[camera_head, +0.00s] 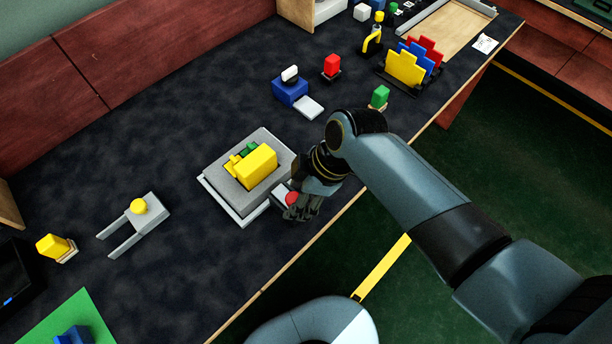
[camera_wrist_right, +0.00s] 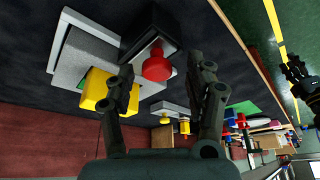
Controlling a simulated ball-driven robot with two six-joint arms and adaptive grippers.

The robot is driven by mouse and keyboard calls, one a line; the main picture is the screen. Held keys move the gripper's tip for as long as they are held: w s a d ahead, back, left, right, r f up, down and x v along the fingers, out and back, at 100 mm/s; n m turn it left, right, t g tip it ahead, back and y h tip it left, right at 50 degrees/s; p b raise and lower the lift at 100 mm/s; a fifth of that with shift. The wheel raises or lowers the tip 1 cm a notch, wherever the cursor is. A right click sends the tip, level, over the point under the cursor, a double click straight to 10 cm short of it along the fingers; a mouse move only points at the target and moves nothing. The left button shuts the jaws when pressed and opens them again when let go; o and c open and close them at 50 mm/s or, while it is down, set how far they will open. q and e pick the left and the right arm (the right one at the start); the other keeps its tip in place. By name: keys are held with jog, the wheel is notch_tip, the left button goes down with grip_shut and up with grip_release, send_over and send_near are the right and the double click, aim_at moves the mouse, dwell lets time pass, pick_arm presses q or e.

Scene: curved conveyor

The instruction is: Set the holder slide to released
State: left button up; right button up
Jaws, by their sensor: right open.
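A grey holder (camera_head: 224,187) on the dark table holds a yellow block (camera_head: 257,166) with a green piece beside it. A red knob (camera_head: 292,198) sits on a small block at the holder's right side, partly hidden by my right gripper (camera_head: 301,212). In the right wrist view, the red knob (camera_wrist_right: 156,66) shows beyond the open fingers of my right gripper (camera_wrist_right: 166,80), between them in the picture. I cannot tell whether a finger touches it. A dark gripper-like part, likely my left gripper (camera_wrist_right: 297,75), shows at the right edge.
A blue block with a white knob (camera_head: 290,90) and a green block (camera_head: 379,97) stand behind. The table's front edge runs close to my right gripper.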

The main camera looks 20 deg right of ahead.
jog(key=v, duration=1.1)
jog(key=shift+s, duration=0.15)
jog(key=shift+d+r, duration=0.15)
